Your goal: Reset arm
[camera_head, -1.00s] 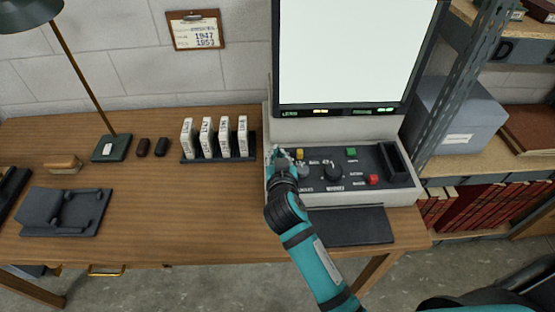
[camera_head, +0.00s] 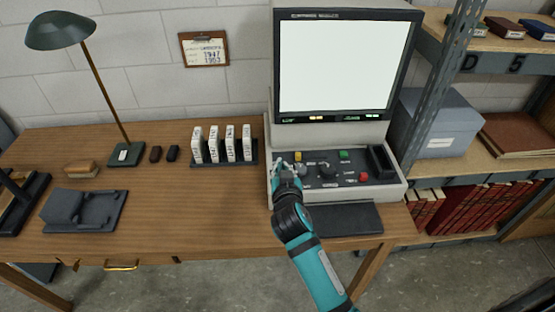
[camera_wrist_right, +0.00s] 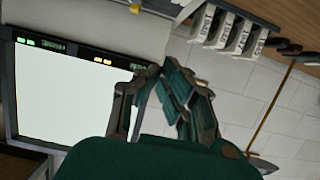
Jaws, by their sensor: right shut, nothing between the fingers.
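My right gripper (camera_head: 284,163) is at the left end of the reader machine's control panel (camera_head: 330,182), over or beside the grey knob there; I cannot tell whether it touches. In the right wrist view the right gripper's fingers (camera_wrist_right: 163,82) are closed together with nothing between them. The machine's bright blank screen (camera_head: 345,66) rises behind the panel and also shows in the right wrist view (camera_wrist_right: 62,95). The teal right arm comes in from the bottom and hides part of the panel's left front corner. My left gripper is not in view.
Several white labelled boxes (camera_head: 230,143) stand in a dark rack left of the machine. A desk lamp (camera_head: 62,31), a brush (camera_head: 82,168) and a dark grey device (camera_head: 82,208) occupy the desk's left. The middle front desk (camera_head: 200,215) is clear. Metal shelving (camera_head: 440,95) stands right.

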